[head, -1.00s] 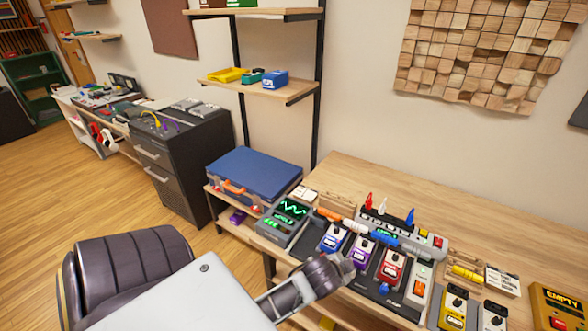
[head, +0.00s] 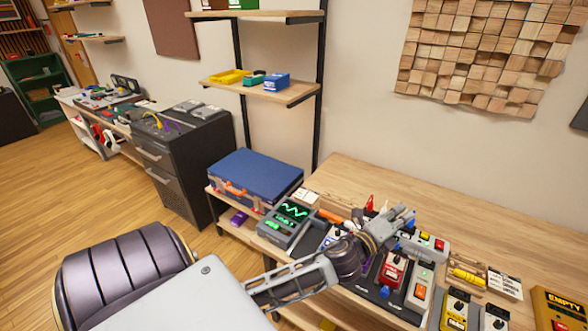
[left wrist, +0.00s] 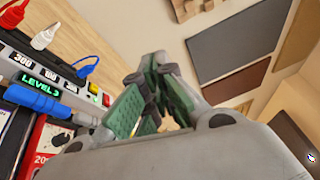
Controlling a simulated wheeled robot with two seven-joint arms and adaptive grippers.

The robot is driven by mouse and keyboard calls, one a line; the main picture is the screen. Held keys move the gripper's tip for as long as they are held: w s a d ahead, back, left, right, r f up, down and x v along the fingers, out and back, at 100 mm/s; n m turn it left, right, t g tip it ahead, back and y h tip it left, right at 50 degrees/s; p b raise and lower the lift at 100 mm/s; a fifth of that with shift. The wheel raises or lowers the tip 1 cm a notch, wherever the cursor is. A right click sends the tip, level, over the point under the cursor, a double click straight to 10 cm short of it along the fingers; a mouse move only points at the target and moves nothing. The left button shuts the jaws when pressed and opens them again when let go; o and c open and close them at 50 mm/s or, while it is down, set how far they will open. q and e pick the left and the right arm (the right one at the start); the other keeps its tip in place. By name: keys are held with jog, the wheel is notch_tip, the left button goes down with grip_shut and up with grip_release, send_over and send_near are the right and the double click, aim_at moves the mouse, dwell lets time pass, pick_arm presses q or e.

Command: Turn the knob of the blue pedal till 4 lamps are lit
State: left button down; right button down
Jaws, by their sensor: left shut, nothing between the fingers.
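The blue pedal (head: 332,236) stands at the left end of the pedal row, mostly hidden behind my left wrist; its knob cannot be made out. My left gripper (head: 402,218) is above the pedal row, right of the blue pedal and in front of the grey unit. Its green-padded fingers (left wrist: 158,80) are shut and empty in the left wrist view. The grey unit (left wrist: 60,68) shows a green "LEVEL 3" display (left wrist: 40,80) and small green lights; I cannot tell how many lamps are lit. My right gripper is out of view.
A red pedal (head: 392,268) and a white switch box (head: 420,288) stand close to my left wrist. A green-screen scope (head: 288,222) and blue case (head: 255,178) lie left. Bare tabletop (head: 400,185) lies behind.

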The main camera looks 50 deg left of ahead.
pick_arm(q)
jog(key=s+d+r+m+g+h, duration=0.2)
jog(key=d+m+g+h, duration=0.4)
jog(key=m, duration=0.8)
jog(key=s+d+r+m+g+h, duration=0.1)
jog(key=d+m+g+h, duration=0.2)
jog(key=d+m+h, duration=0.85)
jog(key=s+a+f+m+g+y, duration=0.2)
jog(key=a+f+m+g+y, duration=0.7)
jog(key=m, duration=0.7)
jog(key=a+f+m+y, duration=0.1)
jog(key=a+f+y, duration=0.1)
jog(key=a, duration=0.2)
jog(key=a+f+m+y, duration=0.1)
jog(key=a+f+y, duration=0.1)
jog(key=a, duration=0.3)
jog(key=a+f+m+y, duration=0.2)
jog(key=a+y, duration=0.1)
jog(key=a, duration=0.2)
jog(key=shift+w+a+f, duration=0.1)
jog(key=shift+w+a, duration=0.15)
jog(key=shift+w, duration=0.1)
jog(key=a+r+m+y, duration=0.1)
jog(key=a+y, duration=0.3)
jog(key=a, duration=0.6)
jog(key=shift+m, duration=0.45)
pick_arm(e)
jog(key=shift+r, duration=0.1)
pick_arm(q)
jog(key=shift+f, duration=0.2)
